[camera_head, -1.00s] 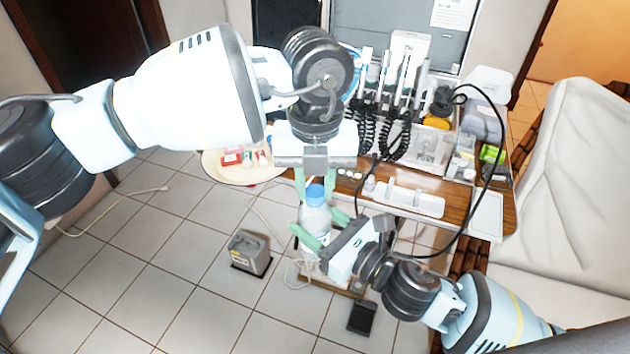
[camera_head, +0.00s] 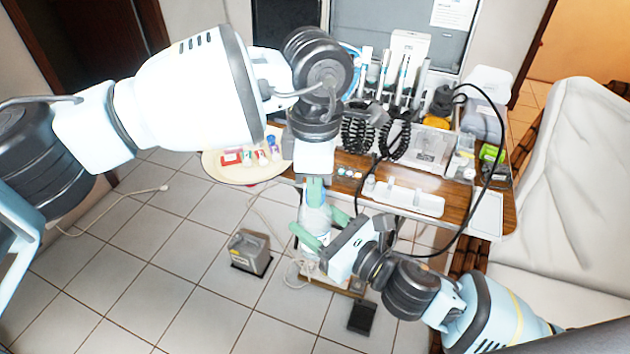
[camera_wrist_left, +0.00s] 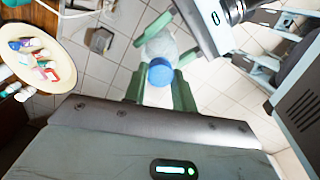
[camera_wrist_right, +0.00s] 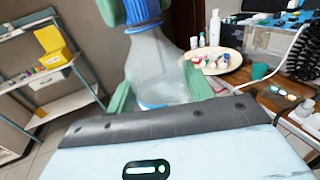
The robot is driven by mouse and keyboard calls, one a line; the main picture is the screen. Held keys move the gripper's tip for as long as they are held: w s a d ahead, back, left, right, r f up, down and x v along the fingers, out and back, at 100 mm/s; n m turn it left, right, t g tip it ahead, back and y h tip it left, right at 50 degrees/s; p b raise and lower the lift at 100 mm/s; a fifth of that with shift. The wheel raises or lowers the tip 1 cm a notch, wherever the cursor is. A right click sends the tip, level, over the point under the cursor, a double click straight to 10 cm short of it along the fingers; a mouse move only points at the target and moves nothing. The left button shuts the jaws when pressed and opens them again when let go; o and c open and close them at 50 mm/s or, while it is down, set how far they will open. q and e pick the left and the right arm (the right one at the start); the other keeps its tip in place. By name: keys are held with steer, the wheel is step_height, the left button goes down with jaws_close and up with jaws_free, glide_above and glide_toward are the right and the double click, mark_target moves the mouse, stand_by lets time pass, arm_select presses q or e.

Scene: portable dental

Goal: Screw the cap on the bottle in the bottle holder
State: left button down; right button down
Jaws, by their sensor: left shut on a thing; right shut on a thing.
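A clear bottle (camera_head: 313,218) stands roughly upright in front of the table's edge, with a blue cap (camera_wrist_left: 160,73) at its top. My left gripper (camera_head: 315,190) reaches down from above and is shut on the cap; its green fingers sit on either side of it in the left wrist view. In the right wrist view the cap (camera_wrist_right: 143,27) sits at the bottle's neck; I cannot tell how far it is threaded. My right gripper (camera_head: 306,226) comes from the lower right and is shut on the bottle's body (camera_wrist_right: 165,68). I cannot make out a bottle holder.
The wooden table (camera_head: 455,215) behind carries dental handpieces with coiled cords, a white tray (camera_head: 410,200) and small containers. A round cream tray (camera_head: 222,172) with small bottles is at its left. A grey box (camera_head: 249,251) and black pedal (camera_head: 361,317) are on the tiled floor.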

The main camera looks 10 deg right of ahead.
arm_select(q)
steer(key=m, duration=0.9)
steer(key=shift+m, duration=0.3)
steer(key=m, duration=0.4)
steer(key=shift+m, duration=0.3)
steer(key=m, duration=0.5)
steer(key=c, duration=1.1)
jaws_free()
steer(key=shift+c, duration=0.2)
steer(key=shift+r, duration=2.25)
